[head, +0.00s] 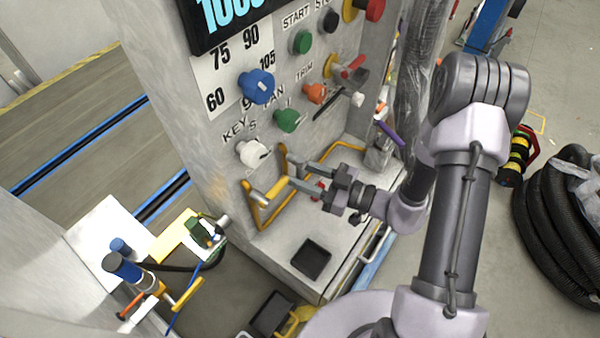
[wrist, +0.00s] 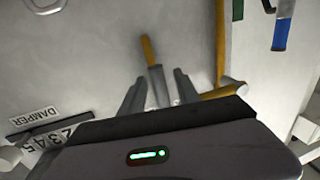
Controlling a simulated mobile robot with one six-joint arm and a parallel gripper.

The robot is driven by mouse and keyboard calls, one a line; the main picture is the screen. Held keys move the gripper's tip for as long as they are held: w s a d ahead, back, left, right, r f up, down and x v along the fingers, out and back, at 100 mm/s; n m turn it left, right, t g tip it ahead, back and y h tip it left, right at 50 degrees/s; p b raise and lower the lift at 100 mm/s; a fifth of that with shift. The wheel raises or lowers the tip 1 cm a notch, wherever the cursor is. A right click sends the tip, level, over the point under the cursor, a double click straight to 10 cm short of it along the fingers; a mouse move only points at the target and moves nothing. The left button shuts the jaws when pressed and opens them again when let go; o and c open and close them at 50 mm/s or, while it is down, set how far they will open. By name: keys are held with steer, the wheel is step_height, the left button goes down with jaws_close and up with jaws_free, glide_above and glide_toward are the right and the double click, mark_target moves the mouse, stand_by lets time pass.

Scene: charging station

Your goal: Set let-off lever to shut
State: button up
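A lever with a yellow-orange grip and grey shank (wrist: 147,48) stands out from the pale panel in the wrist view. I read no let-off label, so I cannot confirm which lever this is. My gripper (head: 293,174) is in front of the lower panel in the head view, beside a yellow bent bar (head: 250,208). In the wrist view my gripper (wrist: 158,82) has its two fingers apart, one on each side of the lever's shank, with a gap visible. The lever's base is hidden behind the gripper body.
Above are a white key knob (head: 252,153), a green knob (head: 287,120), a blue dial (head: 257,86) and a red-handled lever (head: 351,68). A DAMPER scale (wrist: 45,121) is at lower left in the wrist view.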

jaws_close()
stand_by(1.3)
